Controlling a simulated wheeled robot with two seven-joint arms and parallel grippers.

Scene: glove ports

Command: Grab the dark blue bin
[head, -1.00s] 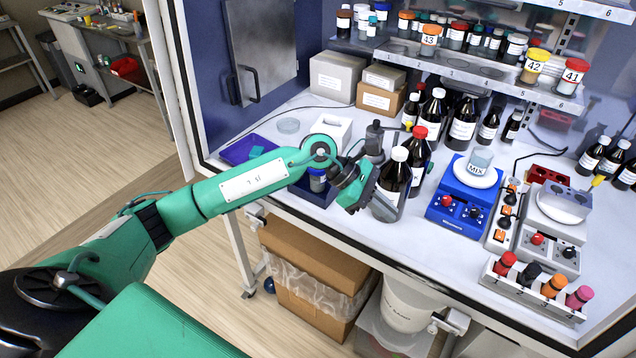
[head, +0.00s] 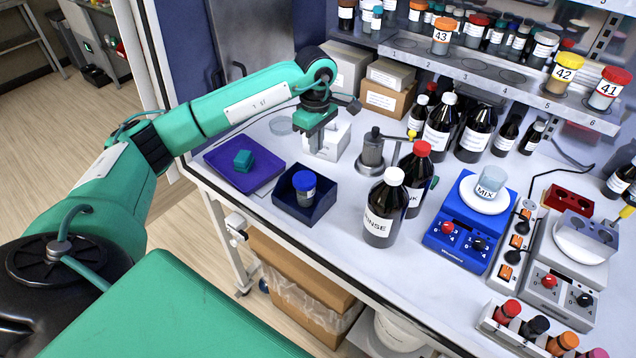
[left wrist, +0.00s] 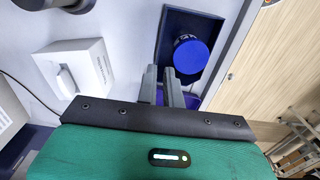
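The dark blue bin (head: 318,209) is a square, open-topped box near the front edge of the bench. A small jar with a blue lid (head: 304,184) stands inside it. My left gripper (head: 316,147) points down, behind the bin and a little to its right, apart from it. In the left wrist view the bin (left wrist: 172,40) and the jar's lid (left wrist: 191,55) lie beyond the fingertips. The two fingers (left wrist: 161,72) have a narrow gap between them and hold nothing. My right gripper does not show.
A purple tray (head: 265,181) with a teal block (head: 243,160) lies left of the bin. White-capped (head: 382,208) and red-capped (head: 414,178) bottles stand to its right. A white box (head: 334,141) is by my gripper. A metal stand (head: 372,150) is right of it.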

